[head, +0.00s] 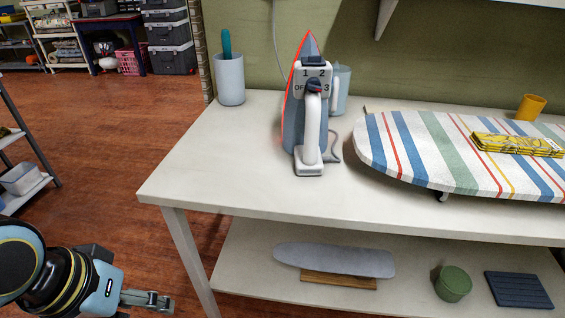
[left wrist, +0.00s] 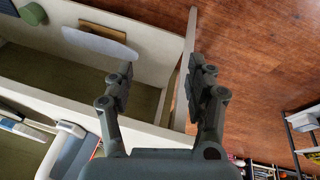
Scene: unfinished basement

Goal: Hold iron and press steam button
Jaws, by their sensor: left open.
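The iron (head: 313,125) stands upright on its heel on the white table, its pointed tip up and its white handle facing me. A dial with OFF, 1, 2 and 3 shows on its upper part; I cannot make out a separate steam button. The iron shows partly at the lower left of the left wrist view (left wrist: 72,148). My left gripper (head: 150,300) is at the lower left of the head view, off the table's left side and well apart from the iron. In the left wrist view its two fingers (left wrist: 160,72) are spread and empty. My right gripper is not visible.
The table (head: 225,180) has clear room left of the iron. A cup (head: 230,80), a jug (head: 342,90) and an orange cup (head: 530,106) stand behind. The lower shelf (head: 250,250) holds several items.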

